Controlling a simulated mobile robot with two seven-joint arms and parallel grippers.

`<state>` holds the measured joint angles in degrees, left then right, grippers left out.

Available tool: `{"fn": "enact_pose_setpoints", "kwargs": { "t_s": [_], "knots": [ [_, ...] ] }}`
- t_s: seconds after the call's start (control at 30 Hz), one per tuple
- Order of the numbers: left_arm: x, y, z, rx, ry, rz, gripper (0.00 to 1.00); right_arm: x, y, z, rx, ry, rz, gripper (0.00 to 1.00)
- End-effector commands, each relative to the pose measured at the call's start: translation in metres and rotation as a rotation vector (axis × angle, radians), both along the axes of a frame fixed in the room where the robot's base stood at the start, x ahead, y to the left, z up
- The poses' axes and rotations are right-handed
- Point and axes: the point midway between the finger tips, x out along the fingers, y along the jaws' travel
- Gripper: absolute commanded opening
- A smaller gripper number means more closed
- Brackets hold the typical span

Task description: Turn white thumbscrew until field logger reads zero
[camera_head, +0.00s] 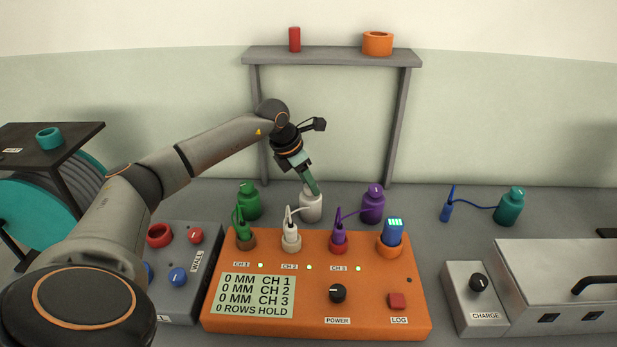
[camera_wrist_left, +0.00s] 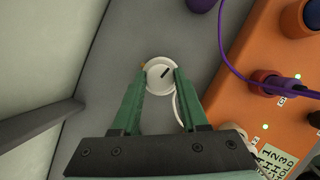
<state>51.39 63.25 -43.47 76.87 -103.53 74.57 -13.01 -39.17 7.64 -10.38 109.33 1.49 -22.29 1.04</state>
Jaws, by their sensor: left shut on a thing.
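The white thumbscrew (camera_wrist_left: 160,73) is the round white top with a dark index mark, seen from above between the green fingers in the left wrist view. In the head view it sits on the white bottle-shaped body (camera_head: 311,206) behind the logger, mostly hidden by the fingers. My left gripper (camera_head: 315,190) comes down from above, shut on the thumbscrew; it also shows in the left wrist view (camera_wrist_left: 160,80). The orange field logger (camera_head: 370,312) has a display (camera_head: 253,296) reading 0 MM for CH 1, CH 2 and CH 3, and 0 ROWS HOLD. My right gripper is not in view.
Green (camera_head: 249,201) and purple (camera_head: 373,204) bottle-shaped units flank the white one. Cables run to plugs in the logger. A grey shelf frame (camera_head: 330,57) stands behind. A teal unit (camera_head: 510,206) and a charge box (camera_head: 470,300) are at right. Bare bench lies between.

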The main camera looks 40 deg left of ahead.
Motion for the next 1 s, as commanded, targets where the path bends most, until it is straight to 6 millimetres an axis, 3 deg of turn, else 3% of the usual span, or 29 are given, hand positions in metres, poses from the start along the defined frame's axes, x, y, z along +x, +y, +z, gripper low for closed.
{"fn": "enact_pose_setpoints", "kwargs": {
  "t_s": [0.3,0.87,0.9,1.0],
  "knots": [
    [-0.0009,-0.0004,0.0002,0.001,0.003,0.136,0.00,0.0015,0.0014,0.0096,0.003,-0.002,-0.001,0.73],
    [-0.0012,-0.0001,-0.0009,0.002,0.005,0.166,0.00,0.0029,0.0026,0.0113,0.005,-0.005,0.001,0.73],
    [-0.0012,-0.0001,-0.0009,0.002,0.005,0.166,0.48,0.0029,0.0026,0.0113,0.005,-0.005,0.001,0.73],
    [-0.0010,-0.0003,-0.0007,0.002,0.004,0.166,0.59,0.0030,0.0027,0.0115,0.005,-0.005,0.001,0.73]
  ]
}}
